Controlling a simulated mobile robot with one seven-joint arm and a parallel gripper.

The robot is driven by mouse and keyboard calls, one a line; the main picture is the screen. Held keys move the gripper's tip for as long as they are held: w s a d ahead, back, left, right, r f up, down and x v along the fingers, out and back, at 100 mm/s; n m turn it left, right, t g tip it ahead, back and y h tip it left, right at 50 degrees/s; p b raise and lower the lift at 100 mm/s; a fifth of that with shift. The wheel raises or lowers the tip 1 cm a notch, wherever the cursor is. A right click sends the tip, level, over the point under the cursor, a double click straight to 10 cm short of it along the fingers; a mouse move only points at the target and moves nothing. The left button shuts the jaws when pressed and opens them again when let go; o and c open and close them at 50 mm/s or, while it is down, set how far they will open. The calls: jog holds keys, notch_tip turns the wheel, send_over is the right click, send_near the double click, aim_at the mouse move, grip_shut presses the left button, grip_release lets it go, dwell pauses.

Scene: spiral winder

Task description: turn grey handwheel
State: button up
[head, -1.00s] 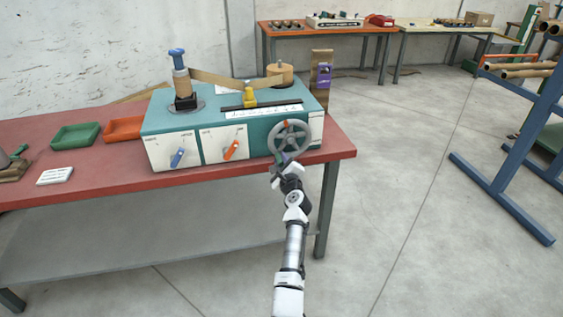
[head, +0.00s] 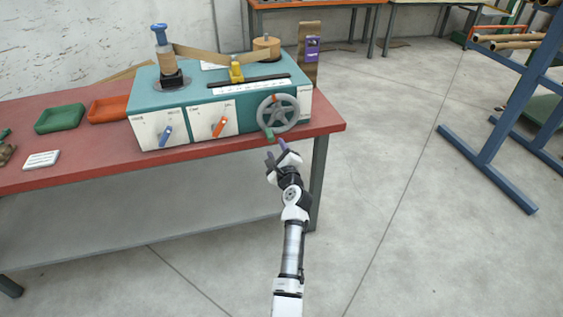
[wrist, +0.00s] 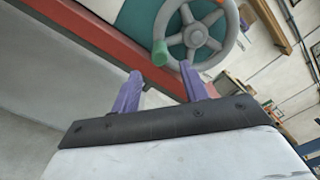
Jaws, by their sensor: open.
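The grey handwheel (head: 278,113) is on the right end of the front of the teal and white winder (head: 200,94). It has spokes and a green handle (head: 269,134) at its lower left rim. In the wrist view the handwheel (wrist: 196,36) is at the top, with the green handle (wrist: 160,53) at its left. My gripper (head: 276,149) is just below the handle in the head view, apart from it. Its two purple fingers (wrist: 159,77) are spread and empty, with the handle beyond the gap between them.
The winder stands on a red-topped bench (head: 90,165), whose front edge runs close to my gripper. A blue switch (head: 165,136) and an orange switch (head: 219,126) are left of the wheel. Open floor lies right of the bench, before a blue rack (head: 487,170).

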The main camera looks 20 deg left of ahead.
jog(key=v, duration=0.5)
jog(key=shift+s+d, duration=0.25)
jog(key=shift+s, duration=0.05)
